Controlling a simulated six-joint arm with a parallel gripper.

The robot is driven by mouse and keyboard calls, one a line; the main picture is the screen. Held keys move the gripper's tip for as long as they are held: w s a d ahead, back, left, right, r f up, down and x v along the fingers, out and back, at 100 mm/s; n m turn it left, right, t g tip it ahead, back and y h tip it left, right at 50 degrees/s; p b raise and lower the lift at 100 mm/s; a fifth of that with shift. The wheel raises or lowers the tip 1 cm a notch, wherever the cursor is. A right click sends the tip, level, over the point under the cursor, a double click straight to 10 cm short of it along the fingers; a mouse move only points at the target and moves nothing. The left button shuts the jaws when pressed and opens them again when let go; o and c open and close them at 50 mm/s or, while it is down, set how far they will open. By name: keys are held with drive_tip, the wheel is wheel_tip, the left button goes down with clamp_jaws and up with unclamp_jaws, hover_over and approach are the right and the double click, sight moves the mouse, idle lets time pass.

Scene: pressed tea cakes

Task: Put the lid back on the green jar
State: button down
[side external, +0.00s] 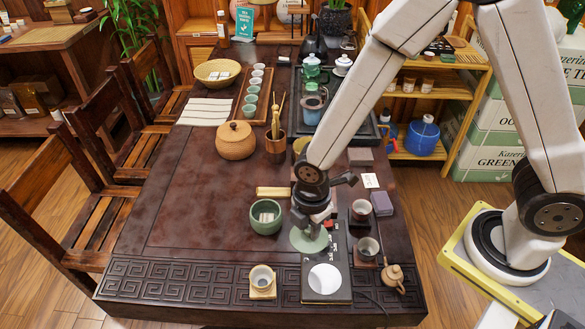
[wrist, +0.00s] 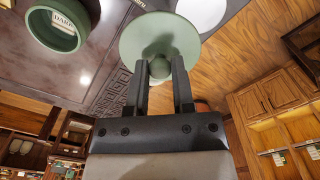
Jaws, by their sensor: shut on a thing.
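The green jar (side external: 266,216) stands open and upright on the dark table, left of my gripper (side external: 311,222). A pale label lies inside it. The jar also shows at the upper left of the wrist view (wrist: 60,44), its label partly reading "DARK". The green lid (side external: 308,242) is a round disc below my gripper, to the right of and nearer than the jar, apart from it. In the wrist view my gripper (wrist: 159,72) is shut on the lid's knob, with the lid's disc (wrist: 146,30) beyond the fingertips. The gap between lid and table is hard to judge.
A black device with a white round plate (side external: 325,279) lies just in front of the lid. A small cup on a coaster (side external: 262,292) stands at the front. A tan bar (side external: 274,192) lies behind the jar. The table left of the jar (side external: 185,215) is clear.

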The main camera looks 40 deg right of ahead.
drive_tip(key=w+d+m, duration=0.1)
drive_tip(key=w, duration=1.5)
drive_tip(key=shift+w+f, duration=0.1)
drive_tip(key=shift+f, duration=0.2)
drive_tip(key=shift+f, duration=2.9)
drive_tip(key=shift+f, duration=0.2)
unclamp_jaws()
idle(0.3)
drive_tip(key=shift+r, duration=0.1)
